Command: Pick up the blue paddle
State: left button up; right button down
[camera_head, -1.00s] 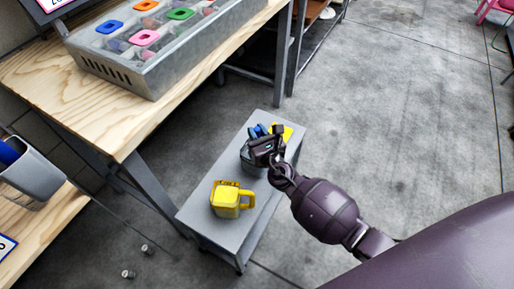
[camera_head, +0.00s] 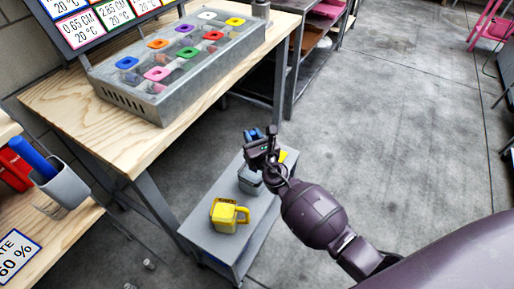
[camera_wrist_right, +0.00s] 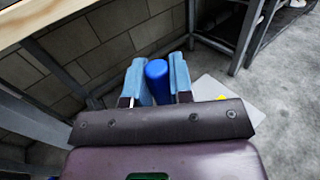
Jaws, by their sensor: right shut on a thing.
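My right gripper (camera_head: 262,137) is above the small grey stand (camera_head: 215,248), over a grey container (camera_head: 249,181). In the right wrist view, its two light-blue fingers (camera_wrist_right: 157,75) are shut on the blue paddle (camera_wrist_right: 158,88), whose rounded blue handle shows between them. In the head view only a little blue shows at the gripper; the paddle's lower part is hidden. Whether it is clear of the container cannot be told. My left gripper is not in view.
A yellow mug-like container (camera_head: 228,215) stands on the near part of the stand. A grey metal box (camera_head: 175,92) with several coloured square rings sits on the wooden table (camera_head: 60,105). At left, a grey holder (camera_head: 65,188) has another blue handle (camera_head: 32,157).

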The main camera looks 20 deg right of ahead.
notch_tip(320, 180, up, 10)
jog(key=p, duration=0.5)
jog(key=shift+f+p, duration=0.2)
jog(key=shift+p, duration=0.2)
jog(key=shift+r+p, duration=0.4)
jog(key=shift+r, duration=0.15)
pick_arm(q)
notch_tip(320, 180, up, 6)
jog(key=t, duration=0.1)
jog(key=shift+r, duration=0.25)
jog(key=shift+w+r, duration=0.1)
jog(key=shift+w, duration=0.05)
